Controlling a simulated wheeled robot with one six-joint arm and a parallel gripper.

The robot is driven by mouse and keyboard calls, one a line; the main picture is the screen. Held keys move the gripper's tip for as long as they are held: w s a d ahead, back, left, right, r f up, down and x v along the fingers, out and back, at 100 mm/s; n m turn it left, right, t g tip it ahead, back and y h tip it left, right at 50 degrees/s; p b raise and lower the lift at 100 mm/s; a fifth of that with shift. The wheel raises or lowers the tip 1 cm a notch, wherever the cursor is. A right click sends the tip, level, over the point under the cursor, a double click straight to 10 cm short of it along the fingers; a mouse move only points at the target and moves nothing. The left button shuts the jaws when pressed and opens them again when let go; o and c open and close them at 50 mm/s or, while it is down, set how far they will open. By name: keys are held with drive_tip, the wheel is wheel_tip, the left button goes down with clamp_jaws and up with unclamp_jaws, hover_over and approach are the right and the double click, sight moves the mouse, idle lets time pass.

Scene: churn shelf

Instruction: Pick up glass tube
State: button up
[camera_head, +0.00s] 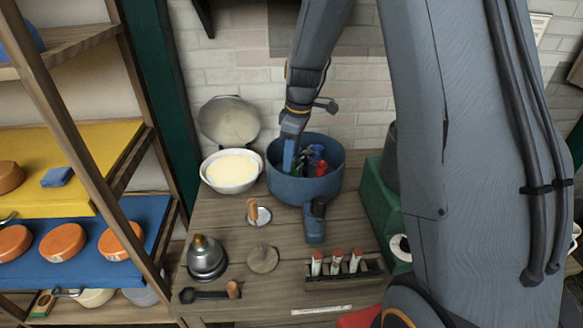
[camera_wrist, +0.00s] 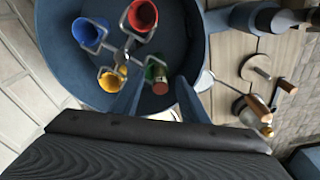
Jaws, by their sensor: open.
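In the head view, several capped tubes (camera_head: 336,262) with red tops and pale bodies stand upright in a dark rack (camera_head: 345,277) at the table's front; I cannot tell if they are glass. My gripper (camera_head: 291,155) points down into a blue pot (camera_head: 318,191) at the back, well away from that rack. In the wrist view, my open fingers (camera_wrist: 160,82) are over the pot (camera_wrist: 68,60). A small thing with a reddish-brown top and green side (camera_wrist: 159,86) shows between or just beyond the fingertips. Its lower part is hidden, and contact is unclear.
Blue (camera_wrist: 86,33), red (camera_wrist: 141,17) and yellow (camera_wrist: 111,80) pieces crowd the pot. A white bowl (camera_head: 231,184) stands left of it, a green crate (camera_head: 378,210) right. A metal bell-shaped object (camera_head: 206,257) is at front left. A wall rises close behind.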

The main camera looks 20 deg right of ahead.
drive_tip(key=shift+c, duration=0.2)
clamp_jaws()
